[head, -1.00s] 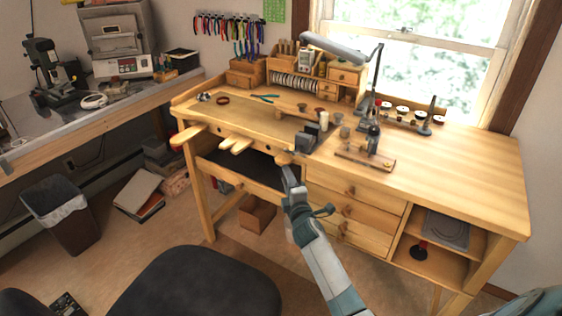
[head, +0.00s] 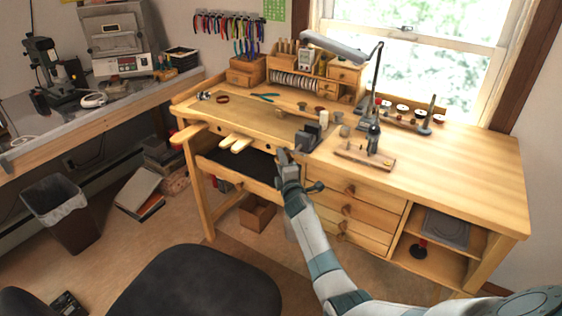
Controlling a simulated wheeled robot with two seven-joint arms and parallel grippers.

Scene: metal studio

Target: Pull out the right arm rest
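The wooden workbench (head: 460,172) has a pale wooden arm rest (head: 188,133) sticking out from its front edge at the left. A forked wooden piece (head: 236,143) sticks out from the middle of the edge. My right gripper (head: 285,155) is at the front edge, right of the forked piece and above the drawers' left end. It covers the spot of the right arm rest, which I cannot make out behind it. Its fingers are small and seen from behind, so I cannot tell whether they are open or touching wood. My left gripper is out of view.
A black chair (head: 195,285) stands in front of the bench. Drawers with wooden knobs (head: 347,209) lie just right of my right forearm. A small dark block tool (head: 308,138) stands on the benchtop close to the gripper. A waste bin (head: 68,215) stands at the left.

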